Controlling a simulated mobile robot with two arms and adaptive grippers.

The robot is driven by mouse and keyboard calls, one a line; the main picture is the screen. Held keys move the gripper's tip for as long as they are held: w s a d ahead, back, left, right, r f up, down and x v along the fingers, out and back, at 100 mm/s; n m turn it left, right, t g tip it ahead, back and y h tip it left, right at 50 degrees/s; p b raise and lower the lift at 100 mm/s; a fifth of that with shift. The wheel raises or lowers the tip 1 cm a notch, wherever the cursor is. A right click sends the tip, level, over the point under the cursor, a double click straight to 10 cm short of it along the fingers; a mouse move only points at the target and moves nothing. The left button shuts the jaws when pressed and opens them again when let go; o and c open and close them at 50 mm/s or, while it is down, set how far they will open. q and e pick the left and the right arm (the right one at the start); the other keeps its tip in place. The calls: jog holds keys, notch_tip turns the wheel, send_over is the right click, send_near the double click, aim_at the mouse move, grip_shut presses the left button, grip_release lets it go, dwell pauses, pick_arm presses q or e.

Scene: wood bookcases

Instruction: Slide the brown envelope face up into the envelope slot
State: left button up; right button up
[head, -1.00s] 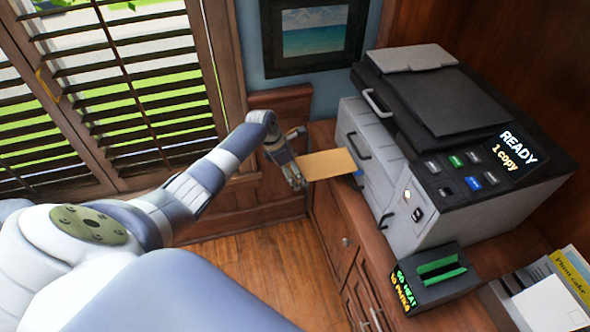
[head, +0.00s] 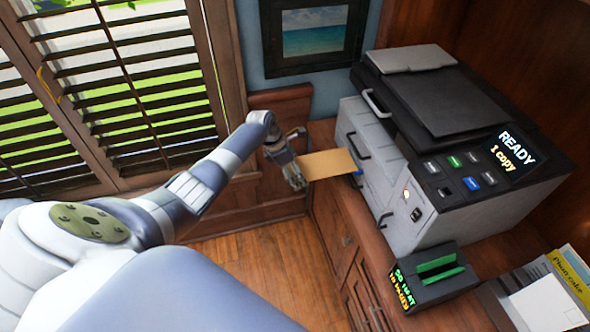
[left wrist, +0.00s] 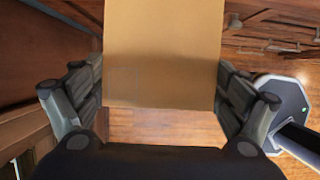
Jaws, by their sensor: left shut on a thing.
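The brown envelope (head: 326,164) is a flat tan rectangle in the head view, held roughly level beside the left side of the copier. My left gripper (head: 297,172) is shut on its near left edge. In the left wrist view the envelope (left wrist: 163,55) reaches away from between the fingers of my left gripper (left wrist: 160,105), and its visible surface is plain apart from a faint rectangle. A small blue piece (head: 358,173) shows at the copier's side by the envelope's right edge. I cannot tell whether it marks the envelope slot. My right gripper is out of view.
The grey and black copier (head: 440,150) stands on the wooden cabinet, its screen reading "READY 1 copy". A black box with a green slot (head: 437,273) stands in front of it. Papers and a yellow booklet (head: 560,285) lie at the right. A window with shutters (head: 110,90) is at left.

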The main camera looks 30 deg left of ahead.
aim_at(322, 164)
pick_arm(q)
jog(key=shift+p, duration=0.35)
jog(key=shift+w+d, duration=0.15)
jog(key=shift+w, duration=0.05)
dwell(0.5)
jog(key=shift+w, duration=0.1)
jog(key=shift+w+d, duration=0.25)
jog(key=shift+d, duration=0.05)
jog(key=shift+w+d+b, duration=0.3)
jog(key=shift+w+b, duration=0.1)
jog(key=shift+w+d+b, duration=0.45)
jog(key=shift+w+d, duration=0.35)
jog(key=shift+w, duration=0.05)
jog(key=shift+w+d+b, duration=1.35)
jog(key=shift+w, duration=0.3)
jog(key=o, duration=0.5)
